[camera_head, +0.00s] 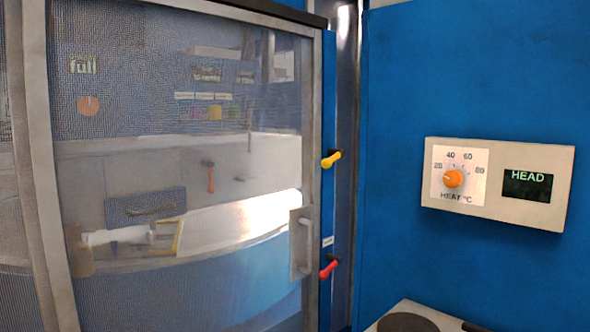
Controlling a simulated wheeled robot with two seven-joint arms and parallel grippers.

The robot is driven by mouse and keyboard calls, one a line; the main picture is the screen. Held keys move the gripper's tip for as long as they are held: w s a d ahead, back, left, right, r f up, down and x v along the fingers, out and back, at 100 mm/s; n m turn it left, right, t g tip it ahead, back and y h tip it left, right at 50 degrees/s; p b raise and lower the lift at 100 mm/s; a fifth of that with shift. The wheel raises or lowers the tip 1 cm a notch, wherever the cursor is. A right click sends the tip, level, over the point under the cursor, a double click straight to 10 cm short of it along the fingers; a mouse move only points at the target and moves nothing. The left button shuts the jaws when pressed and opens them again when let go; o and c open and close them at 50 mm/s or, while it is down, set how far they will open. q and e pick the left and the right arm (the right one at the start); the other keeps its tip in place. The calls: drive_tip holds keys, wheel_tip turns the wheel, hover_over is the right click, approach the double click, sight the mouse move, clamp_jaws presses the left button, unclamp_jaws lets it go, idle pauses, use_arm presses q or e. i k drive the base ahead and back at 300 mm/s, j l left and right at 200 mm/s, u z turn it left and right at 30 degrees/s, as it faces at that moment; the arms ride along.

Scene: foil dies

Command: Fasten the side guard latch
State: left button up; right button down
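The side guard (312,110) is a grey-framed mesh door on the left, standing close to a narrow blue post; I cannot tell whether it is fully closed. A grey handle plate (301,262) is on its lower right edge. A yellow lever (331,159) sits on the blue post beside the guard, tilted up to the right. A red lever (329,267) sits lower on the same post, under a small unreadable label (327,241), also tilted up to the right. I cannot tell which lever is the latch. Neither of my grippers is in view.
On the blue wall at right is a beige panel (495,218) with an orange heat knob (453,178) and a display (527,186) reading HEAD. A pale surface with a dark round pad (408,323) is at bottom right. Machine parts show behind the mesh.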

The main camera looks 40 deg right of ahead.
sight(336, 154)
drive_tip(key=z, duration=1.75)
